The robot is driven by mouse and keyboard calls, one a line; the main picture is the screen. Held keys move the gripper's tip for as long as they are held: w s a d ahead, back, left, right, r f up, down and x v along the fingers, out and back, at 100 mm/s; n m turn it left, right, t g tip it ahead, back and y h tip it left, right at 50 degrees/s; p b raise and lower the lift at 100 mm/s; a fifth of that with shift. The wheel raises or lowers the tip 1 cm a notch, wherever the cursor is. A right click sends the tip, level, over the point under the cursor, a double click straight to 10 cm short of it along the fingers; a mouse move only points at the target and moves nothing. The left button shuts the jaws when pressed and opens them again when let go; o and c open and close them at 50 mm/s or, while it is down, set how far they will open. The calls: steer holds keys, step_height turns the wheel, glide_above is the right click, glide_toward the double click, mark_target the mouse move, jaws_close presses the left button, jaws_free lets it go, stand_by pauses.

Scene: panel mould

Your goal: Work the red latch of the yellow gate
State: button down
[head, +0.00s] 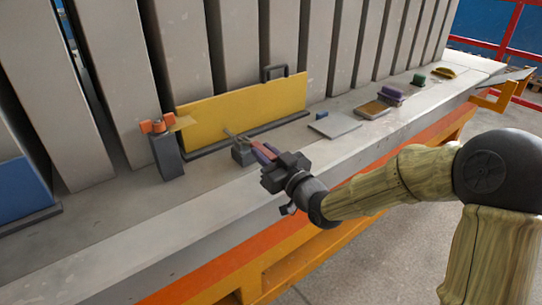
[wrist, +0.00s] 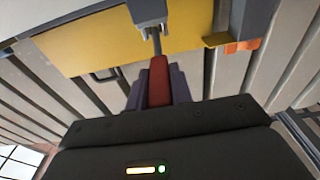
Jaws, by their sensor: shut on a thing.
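The yellow gate (head: 240,108) stands upright against the grey wall slats, and part of it shows in the wrist view (wrist: 100,42). In front of its lower edge a small grey block (head: 242,153) carries a thin metal rod. The red latch (wrist: 158,78) is a bar extending from this block towards my gripper. My gripper (head: 264,153) reaches in from the right and is shut on the red latch, with a finger on each side of it. The fingers hide part of the latch in the head view.
A dark post (head: 167,158) with an orange piece (head: 153,127) stands at the gate's left end. A blue panel (head: 22,192) is further left. A flat grey plate (head: 334,125) and several small coloured items lie right along the ledge. The ledge's front strip is clear.

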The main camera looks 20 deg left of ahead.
steer(key=shift+d+f, duration=0.1)
steer(key=c, duration=1.2)
jaws_free()
steer(key=shift+w, duration=0.15)
steer(key=shift+c, duration=0.2)
steer(key=shift+s+d, duration=0.25)
steer(key=b+v, duration=0.7)
steer(key=v, duration=0.9)
steer(key=shift+s+d, duration=0.2)
steer(key=shift+d, duration=0.05)
